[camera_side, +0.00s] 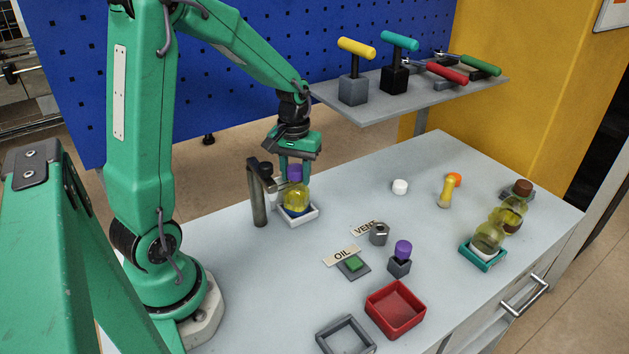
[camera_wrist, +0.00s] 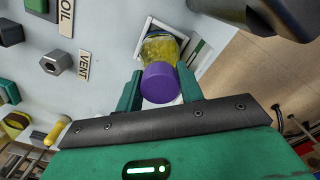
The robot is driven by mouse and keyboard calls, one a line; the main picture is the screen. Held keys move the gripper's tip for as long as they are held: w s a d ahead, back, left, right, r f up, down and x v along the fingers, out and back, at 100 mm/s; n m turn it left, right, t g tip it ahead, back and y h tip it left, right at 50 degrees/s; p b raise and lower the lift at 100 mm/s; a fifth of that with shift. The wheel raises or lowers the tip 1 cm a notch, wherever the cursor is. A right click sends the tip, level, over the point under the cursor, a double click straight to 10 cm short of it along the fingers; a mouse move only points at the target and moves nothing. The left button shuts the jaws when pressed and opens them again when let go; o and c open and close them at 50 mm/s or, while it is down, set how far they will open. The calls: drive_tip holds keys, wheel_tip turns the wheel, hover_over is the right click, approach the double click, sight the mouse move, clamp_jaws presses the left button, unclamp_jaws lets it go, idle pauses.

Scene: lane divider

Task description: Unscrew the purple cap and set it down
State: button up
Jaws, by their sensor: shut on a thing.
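The purple cap (camera_side: 294,172) is on top of a bottle of yellow liquid (camera_side: 295,196) that stands upright in a white square holder (camera_side: 298,217) on the table. My gripper (camera_side: 296,165) is above the bottle with its fingers down around the cap. In the wrist view the purple cap (camera_wrist: 163,84) sits between the two green fingers (camera_wrist: 160,92), shut on it. The yellow bottle (camera_wrist: 160,48) shows behind the cap. The cap appears to be on the bottle's neck; whether it is still threaded cannot be told.
A grey post with a dark arm (camera_side: 258,195) stands close left of the bottle. A second purple-topped piece (camera_side: 402,250) stands on a grey block near the red tray (camera_side: 395,308). A white cap (camera_side: 400,187) lies on the table. Clear table lies right of the bottle.

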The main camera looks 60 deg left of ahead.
drive_tip(key=shift+n, duration=0.8)
drive_tip(key=shift+n, duration=0.9)
drive_tip(key=shift+n, duration=0.8)
